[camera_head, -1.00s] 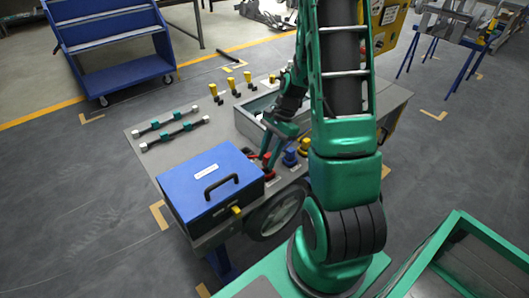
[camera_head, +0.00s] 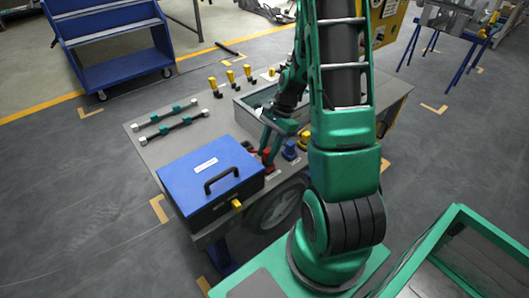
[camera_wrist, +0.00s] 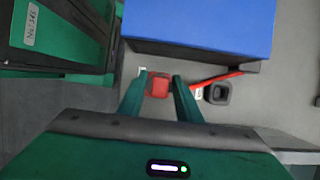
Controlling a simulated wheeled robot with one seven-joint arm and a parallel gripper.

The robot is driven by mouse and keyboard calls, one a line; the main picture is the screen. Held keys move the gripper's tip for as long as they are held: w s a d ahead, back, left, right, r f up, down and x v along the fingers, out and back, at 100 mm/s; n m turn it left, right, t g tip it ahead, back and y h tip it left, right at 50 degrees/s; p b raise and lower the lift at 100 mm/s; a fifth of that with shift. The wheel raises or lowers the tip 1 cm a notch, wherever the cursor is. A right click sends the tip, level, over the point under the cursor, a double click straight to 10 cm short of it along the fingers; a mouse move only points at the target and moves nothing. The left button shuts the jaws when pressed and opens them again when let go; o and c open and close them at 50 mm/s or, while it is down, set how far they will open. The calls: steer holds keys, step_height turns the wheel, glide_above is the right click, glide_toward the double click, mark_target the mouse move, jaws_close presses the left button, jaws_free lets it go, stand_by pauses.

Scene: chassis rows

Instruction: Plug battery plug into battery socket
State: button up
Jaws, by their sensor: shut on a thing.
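My gripper (camera_wrist: 159,82) is shut on a red block, the battery plug (camera_wrist: 158,87), in the wrist view. The plug sits between the two green fingertips, close to the near wall of the blue box. In the head view my gripper (camera_head: 266,148) is low over the table, just right of the blue box. A red cable (camera_wrist: 217,79) runs along the box on the right. A dark square fitting with a hollow centre (camera_wrist: 217,94) stands right of the gripper; I cannot tell whether it is the battery socket. What lies under the plug is hidden.
The blue box (camera_head: 200,178) with a black handle stands on the grey table (camera_head: 220,118). Blue (camera_head: 290,149) and yellow (camera_head: 305,138) fittings are right of my gripper. A grey tray (camera_head: 243,117) stands behind it. Two dark bars (camera_head: 170,127) lie at the left.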

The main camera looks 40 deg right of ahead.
steer(key=shift+f, duration=0.15)
stand_by(0.3)
steer(key=shift+f, duration=0.1)
jaws_close()
steer(key=shift+f, duration=0.15)
steer(key=shift+d+f, duration=0.1)
steer(key=shift+f, duration=0.3)
steer(key=shift+d+f, duration=0.1)
steer(key=shift+f, duration=0.1)
steer(key=o, duration=0.8)
jaws_free()
steer(key=shift+c, duration=0.2)
